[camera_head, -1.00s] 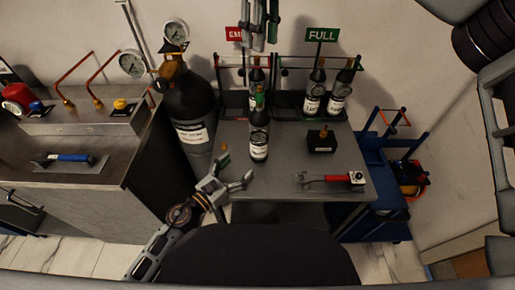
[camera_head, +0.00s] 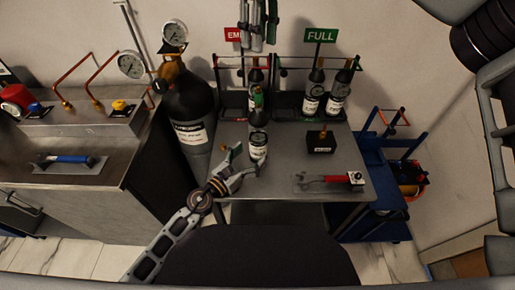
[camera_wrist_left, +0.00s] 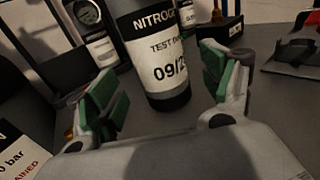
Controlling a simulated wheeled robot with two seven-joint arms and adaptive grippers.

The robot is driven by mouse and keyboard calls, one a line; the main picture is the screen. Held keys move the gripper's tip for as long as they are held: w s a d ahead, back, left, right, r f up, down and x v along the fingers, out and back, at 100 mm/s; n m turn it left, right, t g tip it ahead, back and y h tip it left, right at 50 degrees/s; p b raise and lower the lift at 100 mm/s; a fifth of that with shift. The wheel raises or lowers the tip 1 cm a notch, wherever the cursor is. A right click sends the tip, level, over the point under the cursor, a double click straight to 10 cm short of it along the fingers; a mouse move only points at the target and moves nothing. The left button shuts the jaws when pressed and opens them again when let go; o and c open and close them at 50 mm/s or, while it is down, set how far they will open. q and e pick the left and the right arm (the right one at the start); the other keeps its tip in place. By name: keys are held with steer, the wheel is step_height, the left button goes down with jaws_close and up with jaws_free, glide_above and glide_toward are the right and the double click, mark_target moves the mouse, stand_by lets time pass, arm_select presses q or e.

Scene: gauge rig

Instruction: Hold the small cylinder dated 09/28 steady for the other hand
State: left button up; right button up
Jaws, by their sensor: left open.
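The small dark cylinder (camera_head: 258,145) stands upright near the table's left side, its white label facing me. In the left wrist view the cylinder (camera_wrist_left: 155,50) reads "NITROG…", "TEST D…" and "09/2", with the last digit cut off. My left gripper (camera_head: 245,163) is open at the cylinder's lower front left. In the wrist view its two green-padded fingers (camera_wrist_left: 160,95) are spread, with the cylinder beyond and between them; contact is not visible. My right gripper (camera_head: 259,22) hangs at the top of the head view, its fingers close together; whether they are shut is unclear.
Other cylinders stand behind in racks, under a red sign (camera_head: 234,35) and a green "FULL" sign (camera_head: 320,35). A large gas cylinder (camera_head: 190,115) stands left of the table (camera_head: 290,190).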

arm_select(q)
steer(key=shift+x, duration=2.2)
steer(key=c, duration=1.8)
steer(key=o, duration=0.9)
steer(key=c, duration=0.4)
